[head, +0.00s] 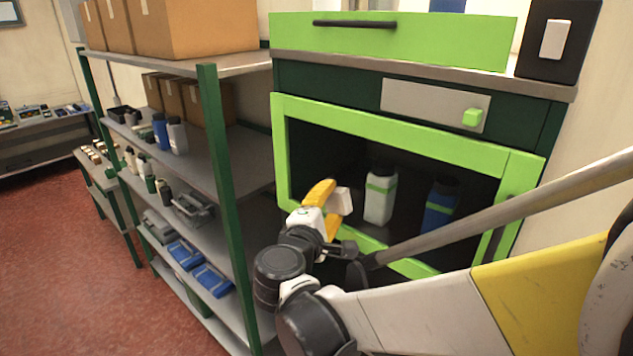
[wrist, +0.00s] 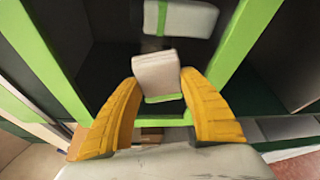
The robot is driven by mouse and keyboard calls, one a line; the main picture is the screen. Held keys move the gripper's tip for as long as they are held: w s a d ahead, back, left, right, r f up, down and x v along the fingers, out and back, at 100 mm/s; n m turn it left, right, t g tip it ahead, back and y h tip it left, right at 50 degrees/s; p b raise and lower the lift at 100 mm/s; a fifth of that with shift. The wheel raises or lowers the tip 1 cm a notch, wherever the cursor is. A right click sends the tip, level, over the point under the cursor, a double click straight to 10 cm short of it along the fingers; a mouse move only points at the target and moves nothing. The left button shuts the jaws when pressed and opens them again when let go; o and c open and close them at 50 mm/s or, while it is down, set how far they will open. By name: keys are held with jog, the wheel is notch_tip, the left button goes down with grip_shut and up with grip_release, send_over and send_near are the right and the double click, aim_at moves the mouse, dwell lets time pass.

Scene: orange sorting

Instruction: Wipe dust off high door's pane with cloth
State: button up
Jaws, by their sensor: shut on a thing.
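The high door (head: 398,118) has a bright green frame around a dark see-through pane (head: 330,150). My gripper (head: 336,203) has yellow fingers and is in front of the pane's lower left part. It is shut on a small pale folded cloth (head: 344,198). In the wrist view the cloth (wrist: 156,72) sits between the two finger tips (wrist: 160,82), with the dark pane and green frame beyond. I cannot tell whether the cloth touches the pane. No dust is clearly visible on the pane.
A white bottle (head: 380,202) and a blue bottle (head: 440,205) show behind the pane. A green-posted shelf (head: 222,180) with boxes and bottles stands close on the left. A green drawer (head: 440,42) and a panel with a green knob (head: 473,117) are above the door.

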aim_at(352, 204)
jog(key=shift+w+d, duration=0.7)
jog(key=shift+w, duration=0.05)
dwell(0.3)
jog(key=shift+s+d, duration=1.35)
jog(key=shift+s, duration=0.2)
jog(key=shift+w+d+b, duration=0.1)
jog(key=shift+b, duration=0.2)
jog(key=shift+w+a+b, duration=0.6)
jog(key=shift+w+a, duration=0.85)
jog(key=shift+w, duration=0.05)
jog(key=shift+s+a, duration=2)
jog(key=shift+s, duration=0.1)
